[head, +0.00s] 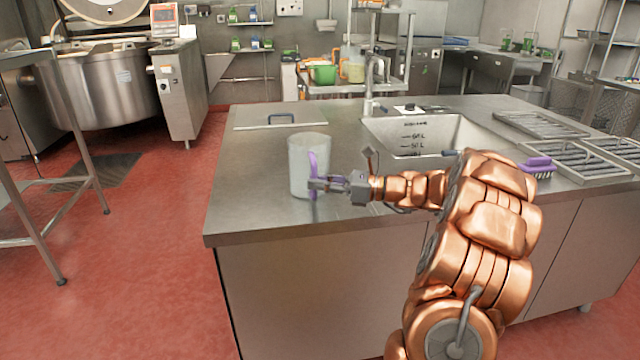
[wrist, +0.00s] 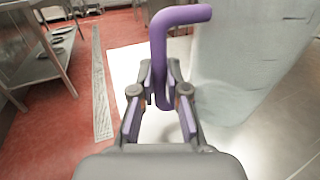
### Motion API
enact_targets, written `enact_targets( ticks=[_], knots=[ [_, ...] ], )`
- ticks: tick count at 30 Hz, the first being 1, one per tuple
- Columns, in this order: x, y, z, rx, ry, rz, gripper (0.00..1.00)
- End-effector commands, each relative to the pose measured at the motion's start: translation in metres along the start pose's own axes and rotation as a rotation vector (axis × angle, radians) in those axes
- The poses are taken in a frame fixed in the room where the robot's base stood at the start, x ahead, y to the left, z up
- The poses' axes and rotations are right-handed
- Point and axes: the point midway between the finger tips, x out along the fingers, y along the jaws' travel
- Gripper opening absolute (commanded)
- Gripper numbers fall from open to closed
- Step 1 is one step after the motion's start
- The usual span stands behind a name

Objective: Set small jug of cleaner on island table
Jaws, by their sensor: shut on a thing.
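The jug (head: 308,155) is a pale, whitish translucent cylinder with a purple handle (head: 313,162). It is upright over the near-left part of the steel island table (head: 262,215). Its bottom looks at or very near the top; I cannot tell whether it touches. My gripper (head: 316,184) comes from the right and is shut on the handle. In the wrist view the hooked purple handle (wrist: 160,50) runs down between my fingertips (wrist: 160,92). The jug's pale wall (wrist: 245,65) fills the right side there. Its contents cannot be made out.
Right of the jug is the sink (head: 440,135) with a faucet (head: 369,85). A purple brush (head: 537,167) lies by the sink's right. A flat lid with a handle (head: 282,119) lies behind the jug. The table's left and front edges are close; bare steel lies around the jug.

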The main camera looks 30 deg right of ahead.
Motion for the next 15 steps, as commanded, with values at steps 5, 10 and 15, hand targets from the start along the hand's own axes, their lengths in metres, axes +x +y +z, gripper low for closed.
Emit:
enact_targets(
  ticks=[5,10,15],
  knots=[
    [0.0002,0.0,-0.0006,0.0,0.0,0.0,0.0],
    [0.0002,0.0002,-0.0021,-0.001,0.001,0.001,0.26],
    [0.0002,0.0001,-0.002,-0.001,0.001,0.0,0.39]
  ],
)
